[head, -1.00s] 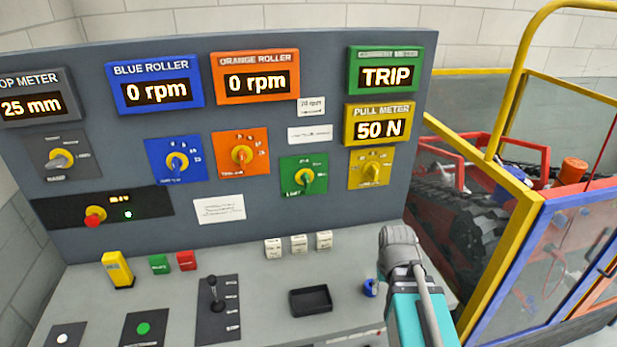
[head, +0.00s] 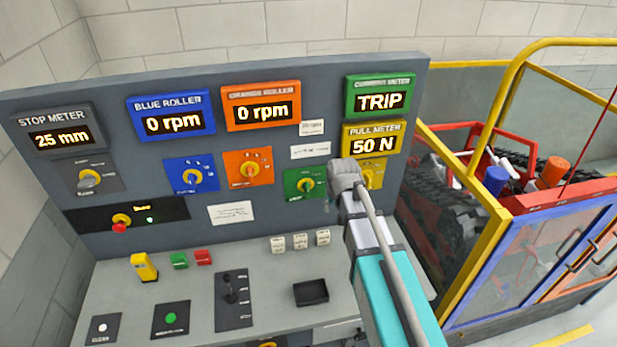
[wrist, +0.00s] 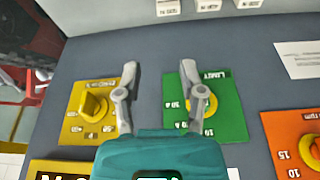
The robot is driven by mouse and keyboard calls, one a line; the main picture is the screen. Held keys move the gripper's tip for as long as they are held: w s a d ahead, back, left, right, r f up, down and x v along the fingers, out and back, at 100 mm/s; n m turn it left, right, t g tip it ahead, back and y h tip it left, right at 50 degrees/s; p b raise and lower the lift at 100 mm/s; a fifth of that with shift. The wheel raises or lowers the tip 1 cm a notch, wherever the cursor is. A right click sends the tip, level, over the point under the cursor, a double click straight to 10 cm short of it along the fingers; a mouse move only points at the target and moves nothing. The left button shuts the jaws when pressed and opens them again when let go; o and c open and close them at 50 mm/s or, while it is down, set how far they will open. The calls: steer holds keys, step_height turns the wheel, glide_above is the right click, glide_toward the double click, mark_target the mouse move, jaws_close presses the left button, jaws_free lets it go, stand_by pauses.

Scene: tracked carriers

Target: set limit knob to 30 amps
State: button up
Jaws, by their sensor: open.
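In the wrist view, the picture is upside down and the limit panel (wrist: 234,118) lies right of centre. The knob (wrist: 208,104) there is partly hidden behind my right finger, and its pointer direction is unclear. Amp marks show along the panel's edge. My gripper (wrist: 158,68) is open and empty, its fingers apart. In the head view my gripper (head: 343,168) is in front of the panel face, just right of the limit knob.
The yellow pull panel (wrist: 85,122) is beside my left finger in the wrist view. The green current meter (head: 379,98) reads TRIP; the pull meter (head: 374,141) reads 50 N. A black tray (head: 311,292) and several buttons sit on the desk below. A yellow-framed cage (head: 480,250) stands right.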

steer(key=n+t+p, duration=0.1)
steer(key=p, duration=0.7)
glide_toward(308, 187)
steer(key=r, duration=0.2)
steer(key=shift+s+d+f+y+b, duration=0.25)
steer(key=shift+s+d+y+b, duration=0.05)
steer(key=shift+f, duration=0.1)
steer(key=b+x, duration=1.2)
steer(key=x, duration=0.1)
steer(key=shift+w+f+b, duration=0.15)
steer(key=shift+f+b, duration=0.15)
steer(key=shift+b, duration=0.1)
